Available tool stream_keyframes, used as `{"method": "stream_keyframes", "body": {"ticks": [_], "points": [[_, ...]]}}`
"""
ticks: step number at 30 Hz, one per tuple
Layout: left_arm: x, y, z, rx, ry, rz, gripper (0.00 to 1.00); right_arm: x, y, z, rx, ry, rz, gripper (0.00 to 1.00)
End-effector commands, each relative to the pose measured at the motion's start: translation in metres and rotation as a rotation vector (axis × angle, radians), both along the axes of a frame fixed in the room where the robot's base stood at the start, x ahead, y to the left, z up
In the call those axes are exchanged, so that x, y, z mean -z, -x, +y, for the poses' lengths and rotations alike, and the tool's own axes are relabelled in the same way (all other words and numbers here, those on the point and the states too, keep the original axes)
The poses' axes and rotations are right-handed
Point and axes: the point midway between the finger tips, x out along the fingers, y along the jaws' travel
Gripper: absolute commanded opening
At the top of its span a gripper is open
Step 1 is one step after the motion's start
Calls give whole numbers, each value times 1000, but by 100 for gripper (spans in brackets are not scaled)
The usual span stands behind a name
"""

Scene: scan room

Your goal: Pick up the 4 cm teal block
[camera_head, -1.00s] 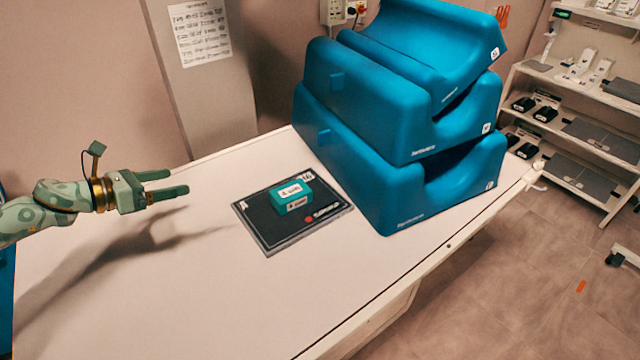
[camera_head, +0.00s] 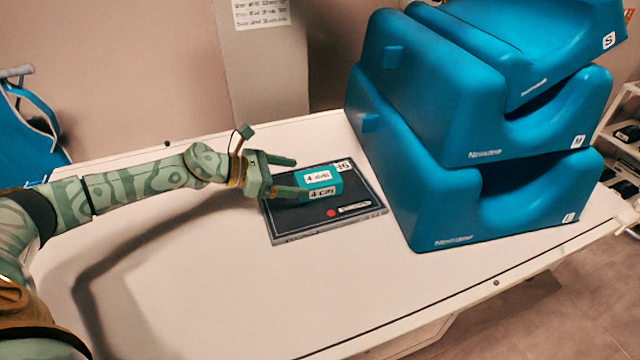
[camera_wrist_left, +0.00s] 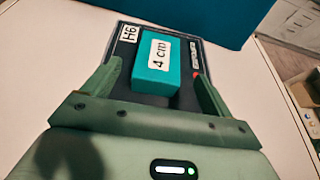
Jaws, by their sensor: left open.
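The teal block (camera_head: 332,184), labelled "4 cm", sits on a dark flat panel (camera_head: 350,213) on the white table. My left gripper (camera_head: 295,177) is open at the block's left side in the head view, with its fingers pointing towards it. In the left wrist view the block (camera_wrist_left: 157,82) lies ahead and between the two open fingers (camera_wrist_left: 155,78); its near end seems close to the fingertips. I cannot tell whether either finger touches it. My right gripper is not in view.
A stack of large blue foam-like cushions (camera_head: 440,170) stands on the table just right of the panel. The white table top (camera_head: 200,290) is clear in front and to the left. Shelves (camera_head: 622,135) stand at the far right.

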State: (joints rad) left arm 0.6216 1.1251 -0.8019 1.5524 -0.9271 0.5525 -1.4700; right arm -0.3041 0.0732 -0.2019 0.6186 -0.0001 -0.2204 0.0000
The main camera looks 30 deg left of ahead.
Motion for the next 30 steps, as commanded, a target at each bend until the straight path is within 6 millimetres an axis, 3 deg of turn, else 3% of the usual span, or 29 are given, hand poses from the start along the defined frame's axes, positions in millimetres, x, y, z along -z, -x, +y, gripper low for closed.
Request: {"method": "stream_keyframes", "body": {"ticks": [15,23,29,30], "points": [[22,-42,-39,0,-1,1,85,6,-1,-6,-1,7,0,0],[23,-44,-41,-1,-2,1,85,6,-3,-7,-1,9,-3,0],[23,-44,-41,-1,-2,1,30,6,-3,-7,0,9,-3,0],[23,-44,-41,-1,-2,1,30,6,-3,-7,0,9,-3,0]]}}
